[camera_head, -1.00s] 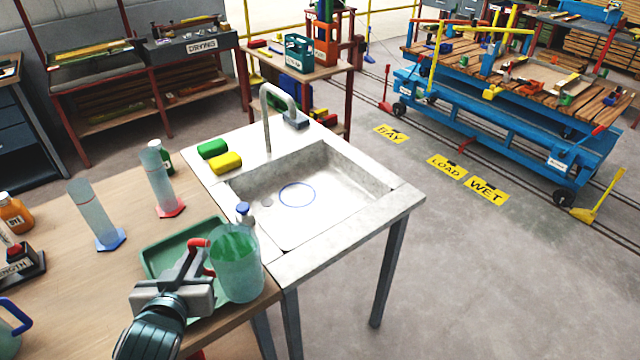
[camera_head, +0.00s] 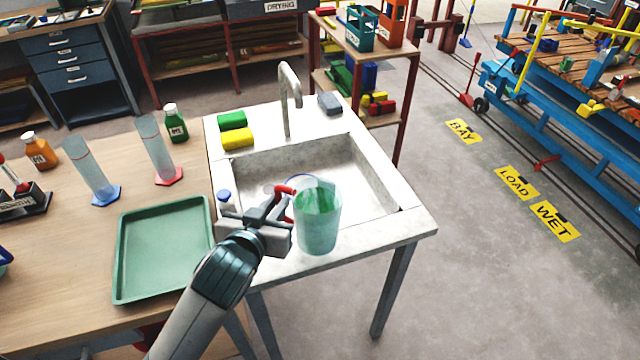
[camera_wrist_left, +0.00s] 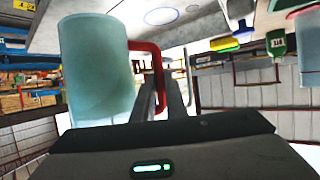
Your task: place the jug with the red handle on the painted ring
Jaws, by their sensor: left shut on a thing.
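The jug with the red handle (camera_head: 318,222) is translucent, pale green and roughly upright. In the head view it appears in front of the sink's near rim, seemingly held in the air. My left gripper (camera_head: 280,208) is shut on its red handle (camera_head: 285,189), to the left of the jug's body. The wrist view shows the jug (camera_wrist_left: 95,75) beside the fingers (camera_wrist_left: 163,100), which are at the handle. The painted ring (camera_head: 300,176) is a thin blue circle on the sink floor, mostly hidden by the jug. It shows whole in the wrist view (camera_wrist_left: 161,16). My right gripper is out of view.
The sink (camera_head: 352,172) has raised rims and a tall faucet (camera_head: 287,100) at its back. The green tray (camera_head: 165,247) on the bench is empty.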

